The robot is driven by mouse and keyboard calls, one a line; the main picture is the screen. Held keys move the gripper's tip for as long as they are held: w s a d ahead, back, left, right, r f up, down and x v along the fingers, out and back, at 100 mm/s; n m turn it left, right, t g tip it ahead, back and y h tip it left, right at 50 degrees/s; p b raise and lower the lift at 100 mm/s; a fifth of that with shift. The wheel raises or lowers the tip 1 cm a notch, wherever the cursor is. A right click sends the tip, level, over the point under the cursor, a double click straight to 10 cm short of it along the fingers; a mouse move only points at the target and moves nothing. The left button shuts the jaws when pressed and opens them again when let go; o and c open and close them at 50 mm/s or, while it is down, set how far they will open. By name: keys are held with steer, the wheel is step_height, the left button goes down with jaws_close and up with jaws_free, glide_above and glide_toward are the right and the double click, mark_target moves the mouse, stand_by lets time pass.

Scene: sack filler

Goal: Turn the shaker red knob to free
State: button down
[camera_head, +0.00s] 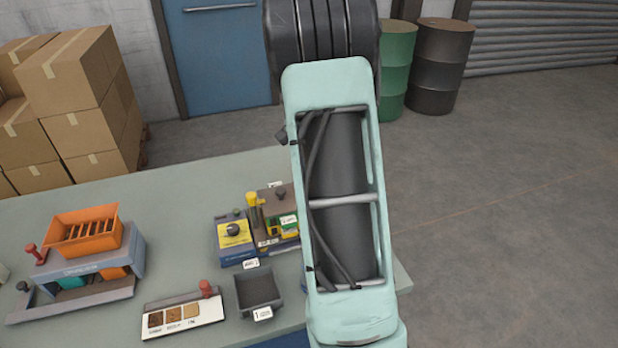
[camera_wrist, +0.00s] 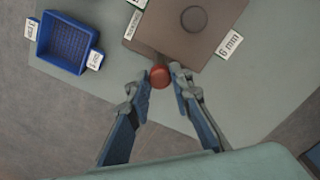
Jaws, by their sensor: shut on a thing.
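A round red knob (camera_wrist: 160,78) shows in the wrist view at the near edge of a brown box (camera_wrist: 165,38). My gripper (camera_wrist: 167,76) is shut on this red knob, with one finger on each side of it. In the head view my arm hides the gripper and this knob. Any "free" mark at the knob cannot be made out.
The brown box carries a dark round cap (camera_wrist: 194,18) and a "6 mm" label (camera_wrist: 230,44). A blue tray (camera_wrist: 66,44) lies to its left. On the bench, an orange bin (camera_head: 85,230), a sample board (camera_head: 183,314) and a dark tray (camera_head: 258,288) stand left of my arm.

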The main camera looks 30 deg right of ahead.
steer(key=c, duration=1.7)
jaws_free()
steer(key=shift+c, duration=0.2)
step_height(320, 180, up, 12)
steer(key=shift+d, duration=0.1)
